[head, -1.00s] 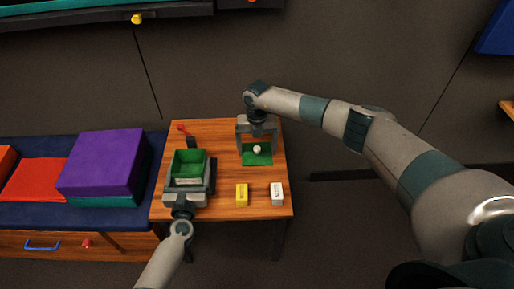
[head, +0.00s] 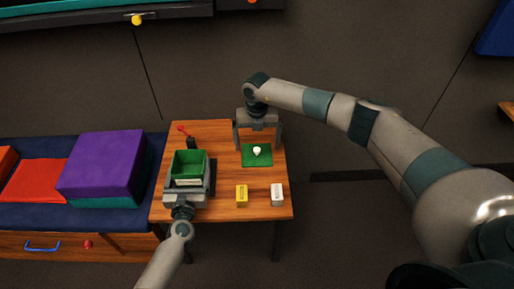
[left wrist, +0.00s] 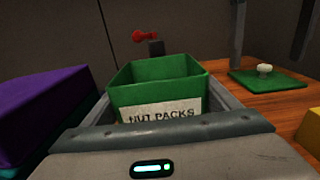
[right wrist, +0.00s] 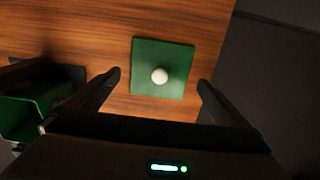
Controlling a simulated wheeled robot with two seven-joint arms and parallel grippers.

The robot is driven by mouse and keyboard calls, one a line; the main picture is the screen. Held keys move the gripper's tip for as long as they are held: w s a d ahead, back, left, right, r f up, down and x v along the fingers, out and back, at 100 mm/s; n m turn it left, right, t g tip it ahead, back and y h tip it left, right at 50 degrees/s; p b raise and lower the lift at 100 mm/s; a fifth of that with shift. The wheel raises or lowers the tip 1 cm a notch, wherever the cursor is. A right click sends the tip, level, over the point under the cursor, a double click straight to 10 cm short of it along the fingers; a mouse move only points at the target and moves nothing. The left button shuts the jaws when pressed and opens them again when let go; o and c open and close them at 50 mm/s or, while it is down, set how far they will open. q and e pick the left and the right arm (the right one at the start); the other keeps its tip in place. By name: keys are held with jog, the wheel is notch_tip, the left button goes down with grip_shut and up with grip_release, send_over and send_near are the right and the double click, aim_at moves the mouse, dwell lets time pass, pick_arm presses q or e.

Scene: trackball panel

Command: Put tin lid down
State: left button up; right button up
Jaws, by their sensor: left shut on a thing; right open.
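The tin lid (head: 257,158) is a flat green square with a white knob (head: 257,151). It lies on the wooden table, and also shows in the right wrist view (right wrist: 147,84) and the left wrist view (left wrist: 270,82). My right gripper (head: 258,147) is open above the lid, its fingers apart on either side of the knob and not touching it. My left gripper (left wrist: 160,95) is shut on the green tin (left wrist: 160,78), which is open at the top and labelled "NUT PACKS". The tin (head: 188,163) stands at the table's left side; its base is partly hidden by the gripper.
A yellow block (head: 242,195) and a white block (head: 277,194) are near the table's (head: 225,207) front edge. A red-tipped lever (head: 184,130) stands behind the tin. A purple box (head: 101,163) is on the bench to the left.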

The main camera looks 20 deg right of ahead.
aim_at(257, 149)
notch_tip(257, 149, up, 9)
dwell(0.3)
jog(key=shift+f, duration=0.1)
dwell(0.4)
pick_arm(q)
jog(key=o, duration=1.1)
jog(key=shift+s, duration=0.15)
jog(key=v, duration=1.1)
jog(key=shift+s+a+r, duration=0.1)
jog(key=shift+s+a, duration=0.05)
jog(key=shift+s, duration=0.1)
jog(key=shift+s, duration=0.1)
jog(key=shift+b+v, duration=0.3)
jog(key=shift+v, duration=2.65)
pick_arm(e)
jog(key=shift+f, duration=0.3)
